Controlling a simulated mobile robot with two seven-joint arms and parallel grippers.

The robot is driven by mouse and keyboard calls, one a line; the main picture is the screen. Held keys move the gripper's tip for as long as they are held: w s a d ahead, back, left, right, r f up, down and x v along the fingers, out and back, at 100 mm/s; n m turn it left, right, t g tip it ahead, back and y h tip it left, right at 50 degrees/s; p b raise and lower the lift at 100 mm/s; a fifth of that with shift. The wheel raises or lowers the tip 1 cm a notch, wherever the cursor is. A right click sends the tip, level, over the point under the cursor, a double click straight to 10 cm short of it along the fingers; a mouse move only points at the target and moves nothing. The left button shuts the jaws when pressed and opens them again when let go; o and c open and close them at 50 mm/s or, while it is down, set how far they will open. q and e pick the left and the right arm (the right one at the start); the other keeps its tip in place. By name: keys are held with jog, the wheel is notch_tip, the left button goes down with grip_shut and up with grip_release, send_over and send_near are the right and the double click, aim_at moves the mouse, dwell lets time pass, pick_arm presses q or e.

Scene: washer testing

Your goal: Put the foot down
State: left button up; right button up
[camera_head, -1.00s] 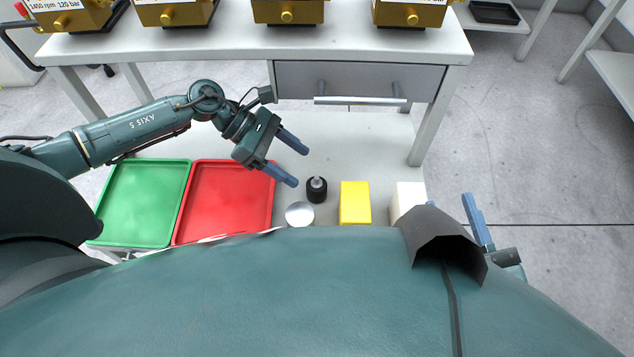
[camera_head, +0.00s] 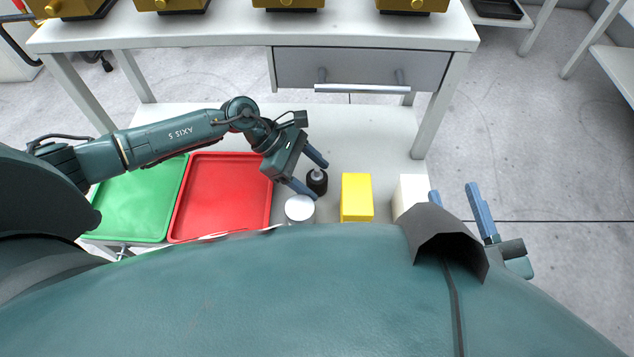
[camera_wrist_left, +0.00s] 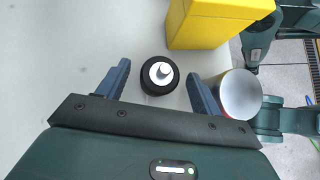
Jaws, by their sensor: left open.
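The foot (camera_head: 317,182) is a short black round piece with a pale metal stud on top. It stands upright on the lower grey-white work surface. My left gripper (camera_head: 318,179) is open, with one blue finger on each side of the foot. In the left wrist view the foot (camera_wrist_left: 159,75) sits between the fingertips, with a gap to both. My right gripper (camera_head: 453,191) is at the right edge of my body, its blue fingers apart and empty, partly hidden by a dark cover.
Close to the foot are a metal can (camera_head: 299,208) and a yellow block (camera_head: 356,197), then a white block (camera_head: 408,193). A red tray (camera_head: 221,205) and a green tray (camera_head: 137,206) lie to the left. A bench with a drawer (camera_head: 360,70) stands behind.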

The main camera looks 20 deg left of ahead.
pick_arm(q)
jog(key=shift+x, duration=0.85)
jog(key=c, duration=1.2)
jog(key=shift+r, duration=0.2)
